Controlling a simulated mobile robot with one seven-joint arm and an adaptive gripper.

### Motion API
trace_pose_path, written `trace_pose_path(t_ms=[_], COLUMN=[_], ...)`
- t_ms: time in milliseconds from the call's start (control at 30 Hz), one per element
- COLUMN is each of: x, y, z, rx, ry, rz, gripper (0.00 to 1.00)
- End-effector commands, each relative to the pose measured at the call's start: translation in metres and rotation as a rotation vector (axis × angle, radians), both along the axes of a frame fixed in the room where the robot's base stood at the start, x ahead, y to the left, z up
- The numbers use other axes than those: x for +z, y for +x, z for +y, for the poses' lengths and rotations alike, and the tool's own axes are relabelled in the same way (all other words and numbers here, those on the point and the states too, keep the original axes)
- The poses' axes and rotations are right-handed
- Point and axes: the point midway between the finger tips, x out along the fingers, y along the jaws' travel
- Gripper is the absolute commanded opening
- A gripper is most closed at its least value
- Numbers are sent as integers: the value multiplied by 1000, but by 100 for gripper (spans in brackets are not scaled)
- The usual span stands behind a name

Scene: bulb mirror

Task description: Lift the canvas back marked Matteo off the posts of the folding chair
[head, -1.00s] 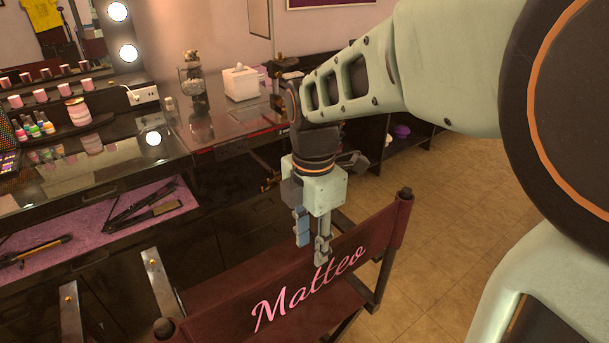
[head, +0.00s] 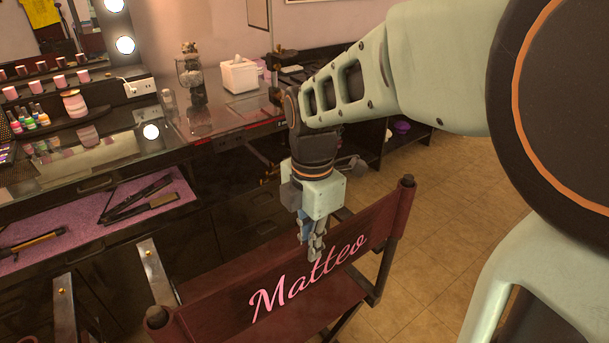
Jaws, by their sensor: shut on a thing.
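The dark maroon canvas back (head: 377,228) has "Matteo" in pink script and spans the two posts of the folding chair (head: 382,270). Its sleeves sit around both posts, with the round post tops showing above the right sleeve and at the lower left. My gripper (head: 312,248) points down at the canvas's top edge, near the middle, above the lettering. Its fingers are shut on that edge, one on each side; the far fingertip is partly hidden. The seat shows below the back.
The dressing counter (head: 200,150) stands behind and left of the chair, with a tissue box (head: 240,76) and a glass jar (head: 191,80). An open drawer with purple lining (head: 80,215) holds styling irons. Tiled floor (head: 440,230) lies clear at right.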

Motion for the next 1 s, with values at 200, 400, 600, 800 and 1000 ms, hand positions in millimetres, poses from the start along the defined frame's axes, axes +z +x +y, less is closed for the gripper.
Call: trace_pose_path(t_ms=[200, 400, 600, 800, 1000], x=[1, 9, 22, 34, 46], y=[0, 1, 1, 1, 0], z=[0, 0, 0, 0, 0], rx=[0, 0, 0, 0, 0], ry=[1, 0, 0, 0, 0], rz=[-1, -2, -2, -2, -2], gripper=[0, 0, 0, 0, 0])
